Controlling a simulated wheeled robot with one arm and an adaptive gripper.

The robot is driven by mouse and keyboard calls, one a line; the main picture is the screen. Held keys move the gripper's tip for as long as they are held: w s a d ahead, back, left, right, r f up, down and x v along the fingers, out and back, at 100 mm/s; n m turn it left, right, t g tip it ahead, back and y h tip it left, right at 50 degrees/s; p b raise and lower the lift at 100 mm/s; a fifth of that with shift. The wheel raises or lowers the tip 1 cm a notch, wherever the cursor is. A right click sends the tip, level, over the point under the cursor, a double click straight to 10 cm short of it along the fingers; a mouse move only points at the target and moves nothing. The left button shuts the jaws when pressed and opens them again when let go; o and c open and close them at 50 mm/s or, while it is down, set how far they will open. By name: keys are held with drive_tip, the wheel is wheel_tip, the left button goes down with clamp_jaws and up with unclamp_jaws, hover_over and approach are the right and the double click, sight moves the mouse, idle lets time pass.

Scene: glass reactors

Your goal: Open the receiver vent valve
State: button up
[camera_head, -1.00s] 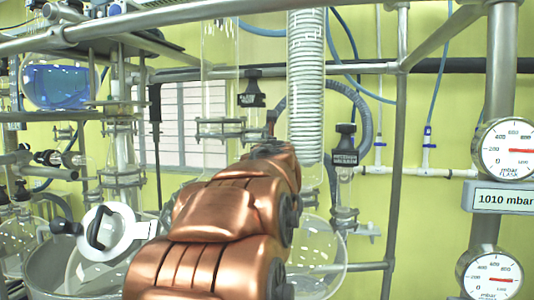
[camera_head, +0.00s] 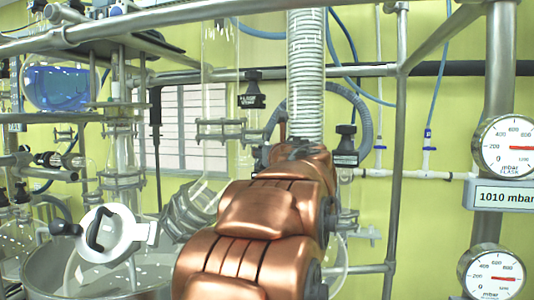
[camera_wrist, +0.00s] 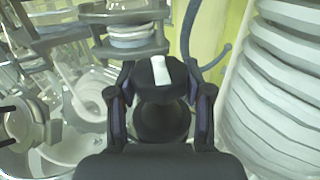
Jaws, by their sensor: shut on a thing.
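In the wrist view my gripper (camera_wrist: 160,84) is shut on a black valve knob (camera_wrist: 150,95) with a white mark on its top, one finger on each side. I take this knob to be the receiver vent valve; its label is not readable here. How far it is turned cannot be told. In the head view my copper arm covers the gripper and the held knob. Two other black, labelled knobs show in the head view, one left of the coiled condenser (camera_head: 306,75) at the upper middle (camera_head: 252,90) and one right of the arm (camera_head: 346,142).
A white ribbed coil (camera_wrist: 275,90) stands close right of my gripper in the wrist view. Steel frame bars (camera_head: 402,130) and glassware surround the arm. Two pressure gauges (camera_head: 505,147) (camera_head: 492,275) and a display reading 1010 mbar (camera_head: 505,197) are at the right.

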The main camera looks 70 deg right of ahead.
drive_tip(key=shift+r, duration=0.15)
drive_tip(key=o, duration=1.2)
drive_tip(key=shift+w, duration=0.1)
drive_tip(key=shift+f, duration=0.2)
drive_tip(key=shift+m+g+h, duration=0.3)
drive_tip(key=shift+g, duration=0.1)
drive_tip(key=shift+r+m+g+h+p, duration=0.1)
drive_tip(key=shift+m+g+h+p, duration=0.25)
drive_tip(key=shift+m+g+h, duration=0.4)
drive_tip(key=shift+r+m+g+h+p, duration=0.1)
drive_tip(key=shift+m+g+h+p, duration=0.35)
drive_tip(key=shift+g, duration=0.6)
drive_tip(key=shift+f+m+g, duration=0.1)
drive_tip(key=shift+m+g, duration=0.7)
drive_tip(key=shift+g, duration=0.2)
drive_tip(key=shift+p, duration=0.3)
